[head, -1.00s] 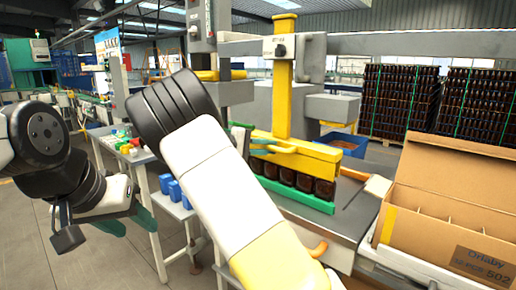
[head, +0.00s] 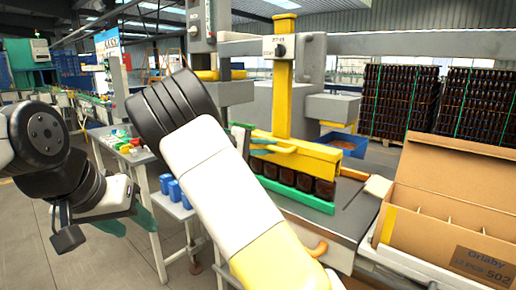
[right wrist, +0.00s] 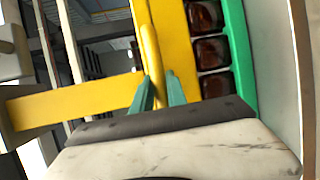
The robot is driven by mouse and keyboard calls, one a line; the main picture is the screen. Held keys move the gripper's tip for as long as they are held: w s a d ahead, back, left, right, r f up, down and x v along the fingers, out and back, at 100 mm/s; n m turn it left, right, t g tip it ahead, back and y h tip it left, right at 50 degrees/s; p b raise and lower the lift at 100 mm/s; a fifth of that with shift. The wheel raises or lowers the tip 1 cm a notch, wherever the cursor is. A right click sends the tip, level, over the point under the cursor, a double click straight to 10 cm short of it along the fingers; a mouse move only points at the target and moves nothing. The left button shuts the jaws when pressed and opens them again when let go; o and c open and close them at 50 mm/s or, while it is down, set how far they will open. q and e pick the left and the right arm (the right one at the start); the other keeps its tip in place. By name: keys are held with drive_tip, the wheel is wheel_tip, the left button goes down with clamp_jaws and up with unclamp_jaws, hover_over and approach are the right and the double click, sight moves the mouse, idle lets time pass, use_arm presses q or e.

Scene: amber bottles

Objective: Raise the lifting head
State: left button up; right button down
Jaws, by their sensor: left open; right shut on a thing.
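The lifting head is a yellow bar (head: 318,158) on a yellow upright column (head: 284,95) in the head view. A row of amber bottles (head: 304,181) stands directly under it, their tops hidden by the bar. My right gripper (head: 264,147) is at the bar's left part, partly hidden by my own arm. In the right wrist view its teal fingers (right wrist: 160,92) are shut around a yellow handle (right wrist: 152,50) beside the lifting head (right wrist: 177,45). My left gripper (head: 110,226) is open and empty at the far left, low, away from the machine.
A green rail (head: 300,199) runs along the front of the bottles. An open cardboard box (head: 425,235) with dividers is at the right. Stacked crates of bottles (head: 400,100) stand behind. A side table (head: 150,185) with small blue items is left of my right arm.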

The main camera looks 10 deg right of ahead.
sight(277, 86)
idle(0.5)
wheel_tip(277, 86, up, 18)
idle(0.4)
drive_tip(key=shift+r, duration=0.15)
drive_tip(key=c, duration=1.7)
unclamp_jaws()
drive_tip(key=o, duration=0.4)
drive_tip(key=shift+a, duration=0.1)
